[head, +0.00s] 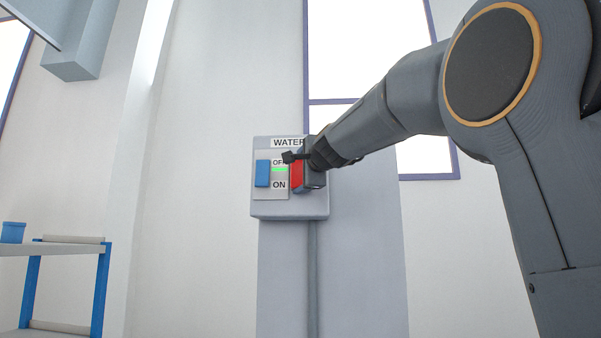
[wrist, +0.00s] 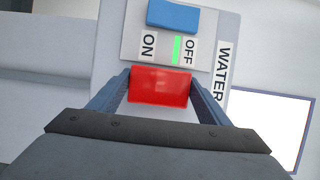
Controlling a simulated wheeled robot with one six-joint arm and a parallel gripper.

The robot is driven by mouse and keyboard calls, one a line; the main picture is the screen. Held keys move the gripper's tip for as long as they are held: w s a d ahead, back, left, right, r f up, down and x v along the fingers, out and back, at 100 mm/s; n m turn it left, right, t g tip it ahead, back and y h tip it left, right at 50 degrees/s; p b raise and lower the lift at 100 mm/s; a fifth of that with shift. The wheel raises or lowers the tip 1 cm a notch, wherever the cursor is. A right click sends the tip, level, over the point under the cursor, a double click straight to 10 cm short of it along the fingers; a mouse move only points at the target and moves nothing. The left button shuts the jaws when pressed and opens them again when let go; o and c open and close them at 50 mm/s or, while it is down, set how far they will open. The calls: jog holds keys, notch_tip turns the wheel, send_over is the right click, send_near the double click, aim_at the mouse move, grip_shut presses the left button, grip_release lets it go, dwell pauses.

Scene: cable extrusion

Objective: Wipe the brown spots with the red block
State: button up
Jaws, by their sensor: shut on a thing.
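A red block (wrist: 160,88) sits between the two fingers of my gripper (wrist: 159,77), which is shut on it. In the head view the red block (head: 297,174) shows in front of the right part of a grey WATER control box (head: 290,208), partly hidden by my gripper (head: 302,162). I cannot tell whether the block touches the box. No brown spots can be made out in either view.
The box carries a blue switch (head: 262,173), OFF and ON labels and a green bar (head: 280,170) near OFF. A grey column (head: 285,280) stands below it. A blue-legged shelf (head: 60,249) is at the left, with open floor room not visible.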

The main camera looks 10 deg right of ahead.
jog(key=shift+s+a+r+p, duration=0.15)
jog(key=shift+s+a, duration=0.15)
jog(key=shift+s, duration=0.6)
jog(key=shift+s+a+f+p, duration=0.1)
jog(key=shift+s+a+p, duration=0.15)
jog(key=shift+s, duration=0.65)
jog(key=shift+s+a+r+p, duration=0.1)
jog(key=shift+s+a, duration=0.2)
jog(key=shift+s, duration=0.6)
jog(key=shift+s, duration=0.1)
jog(key=s, duration=0.1)
jog(key=s+a+p, duration=0.1)
jog(key=shift+s, duration=0.35)
